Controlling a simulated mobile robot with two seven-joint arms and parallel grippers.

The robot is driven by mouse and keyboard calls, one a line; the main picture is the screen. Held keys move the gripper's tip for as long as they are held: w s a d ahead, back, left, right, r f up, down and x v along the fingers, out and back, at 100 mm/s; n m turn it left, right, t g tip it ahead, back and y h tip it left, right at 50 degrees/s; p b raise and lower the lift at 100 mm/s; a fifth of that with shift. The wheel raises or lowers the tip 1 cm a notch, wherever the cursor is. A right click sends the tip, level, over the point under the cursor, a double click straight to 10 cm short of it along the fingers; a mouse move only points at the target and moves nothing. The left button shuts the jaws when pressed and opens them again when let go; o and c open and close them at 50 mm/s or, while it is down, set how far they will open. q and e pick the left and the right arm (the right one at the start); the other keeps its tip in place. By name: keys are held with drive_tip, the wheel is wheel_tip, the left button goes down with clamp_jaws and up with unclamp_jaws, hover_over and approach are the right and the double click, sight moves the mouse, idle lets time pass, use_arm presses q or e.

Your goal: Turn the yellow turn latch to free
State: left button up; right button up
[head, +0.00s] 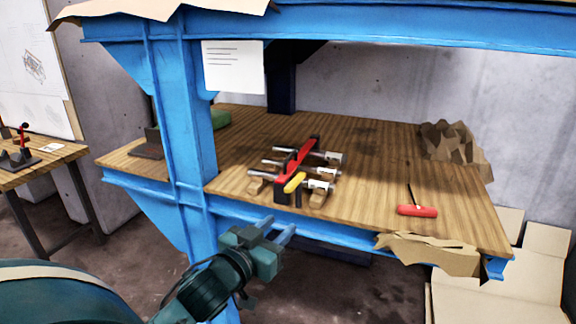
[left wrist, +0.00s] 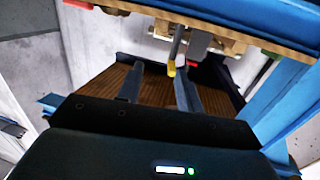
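The yellow turn latch (head: 295,183) sits at the near end of a red bar (head: 302,156) on a metal ring-and-rod fixture on the wooden bench. My left gripper (head: 280,221) is below and in front of the bench's front edge, apart from the latch. Its two fingers are spread and empty, pointing towards the bench. In the left wrist view the yellow latch tip (left wrist: 171,69) shows ahead, between the open fingertips (left wrist: 160,66). My right gripper is not in view.
A blue steel post (head: 184,130) stands left of the fixture, and a blue beam (head: 420,27) crosses above. A red-handled tool (head: 417,210) lies right on the bench. Torn cardboard (head: 430,254) hangs at the front edge. Crumpled brown material (head: 452,142) is at the back right.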

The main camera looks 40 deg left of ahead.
sight(303, 173)
use_arm(q)
drive_tip(key=shift+n+y, duration=0.5)
drive_tip(key=shift+y, duration=0.1)
drive_tip(key=w+a+r, duration=0.1)
drive_tip(key=w, duration=0.3)
drive_tip(key=w+a+r, duration=0.1)
drive_tip(key=w, duration=0.4)
drive_tip(key=w+a+r, duration=0.1)
drive_tip(key=w+a, duration=0.1)
drive_tip(key=w, duration=0.3)
drive_tip(key=shift+a+r, duration=0.1)
drive_tip(key=shift+r, duration=0.1)
drive_tip(key=shift+c, duration=0.4)
clamp_jaws()
